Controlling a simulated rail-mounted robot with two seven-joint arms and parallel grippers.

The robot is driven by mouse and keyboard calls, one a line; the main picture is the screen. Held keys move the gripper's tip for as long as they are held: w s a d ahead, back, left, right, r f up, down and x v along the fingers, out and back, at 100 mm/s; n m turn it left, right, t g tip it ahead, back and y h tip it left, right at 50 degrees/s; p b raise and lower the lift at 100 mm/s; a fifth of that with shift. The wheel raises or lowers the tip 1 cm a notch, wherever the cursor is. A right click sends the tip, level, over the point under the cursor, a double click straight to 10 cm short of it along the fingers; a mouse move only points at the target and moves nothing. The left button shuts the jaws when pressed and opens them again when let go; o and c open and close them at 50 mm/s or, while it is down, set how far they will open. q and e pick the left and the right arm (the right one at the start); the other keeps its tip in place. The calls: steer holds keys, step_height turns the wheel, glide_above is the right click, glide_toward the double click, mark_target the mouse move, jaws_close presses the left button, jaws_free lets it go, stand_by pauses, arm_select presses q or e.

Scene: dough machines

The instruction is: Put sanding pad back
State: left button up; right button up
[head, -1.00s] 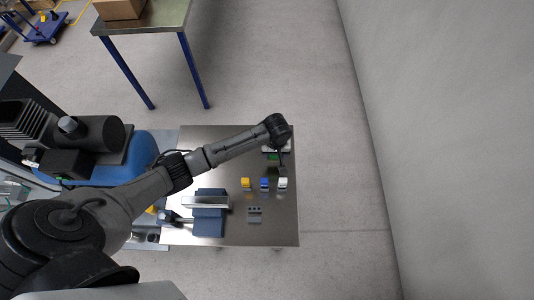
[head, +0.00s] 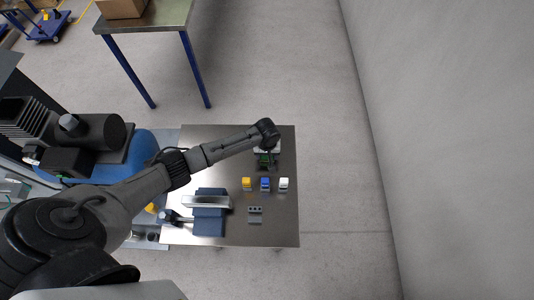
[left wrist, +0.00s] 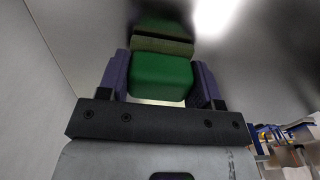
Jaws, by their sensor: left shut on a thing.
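A green sanding pad (left wrist: 161,75) sits between the two purple fingers of my left gripper (left wrist: 160,82) in the left wrist view. The gripper is shut on it. A beige-grey layer shows along the pad's far side. In the head view the left gripper (head: 266,163) is over the upper right of the metal table (head: 225,160), and a bit of green shows under the wrist. The arm hides most of the pad there, and I cannot tell its height above the table. My right gripper is not in view.
Yellow (head: 247,184), blue (head: 265,184) and white (head: 284,184) blocks stand in a row on the table. A small grey block with holes (head: 255,214) and a blue vice (head: 210,222) are nearer. The table's right edge is close to the blocks.

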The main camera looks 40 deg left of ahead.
arm_select(q)
steer(key=shift+f, duration=0.15)
steer(key=o, duration=0.8)
steer(key=shift+o, duration=0.2)
step_height(320, 180, up, 12)
steer(key=p, duration=0.1)
stand_by(0.3)
